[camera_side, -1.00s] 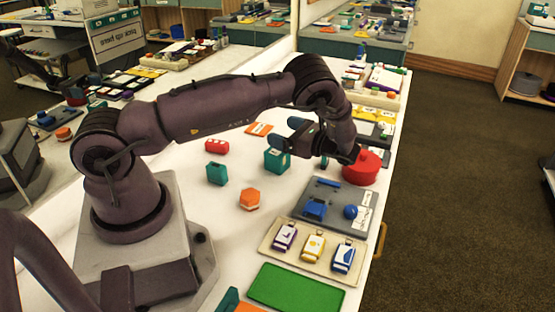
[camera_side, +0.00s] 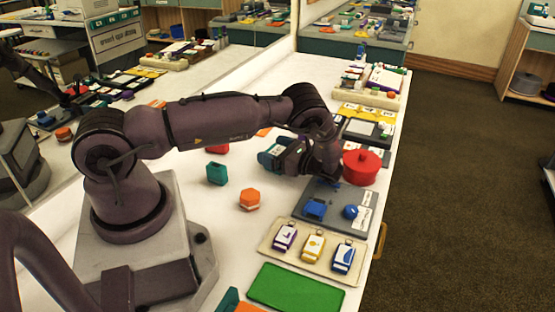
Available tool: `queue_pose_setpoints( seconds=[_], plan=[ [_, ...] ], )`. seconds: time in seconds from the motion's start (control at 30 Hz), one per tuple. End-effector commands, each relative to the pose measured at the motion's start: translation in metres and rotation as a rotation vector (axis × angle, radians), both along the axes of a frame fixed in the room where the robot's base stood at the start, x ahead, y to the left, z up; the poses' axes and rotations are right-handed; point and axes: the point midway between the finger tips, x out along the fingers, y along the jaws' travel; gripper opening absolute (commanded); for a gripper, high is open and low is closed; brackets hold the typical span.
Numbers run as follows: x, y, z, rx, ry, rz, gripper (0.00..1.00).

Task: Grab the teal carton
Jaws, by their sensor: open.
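The teal carton (camera_side: 267,160) stands on the white table near the middle, left of the red pot. It is mostly hidden by my gripper. My gripper (camera_side: 276,156) is low and level at the carton, reaching in from the right, with its fingers open. The fingers appear to be beside the carton; I cannot tell whether they touch it.
A grey tray (camera_side: 333,205) with blue items lies in front. A red block (camera_side: 217,149) is partly hidden behind my arm.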

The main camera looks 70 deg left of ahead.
Motion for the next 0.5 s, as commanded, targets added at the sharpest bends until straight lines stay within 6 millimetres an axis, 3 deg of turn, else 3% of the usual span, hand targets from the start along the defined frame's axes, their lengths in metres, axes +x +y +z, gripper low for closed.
queue_pose_setpoints(
  seconds=[0.07, 0.3, 0.5],
  plan=[
    [0.0001, 0.0, 0.0001, 0.0, 0.0, 0.0, 0.85],
    [0.0003, -0.0002, 0.0002, -0.001, -0.001, 0.0, 0.31],
    [0.0004, -0.0002, 0.0004, 0.0, 0.0, 0.0, 0.31]
  ],
)
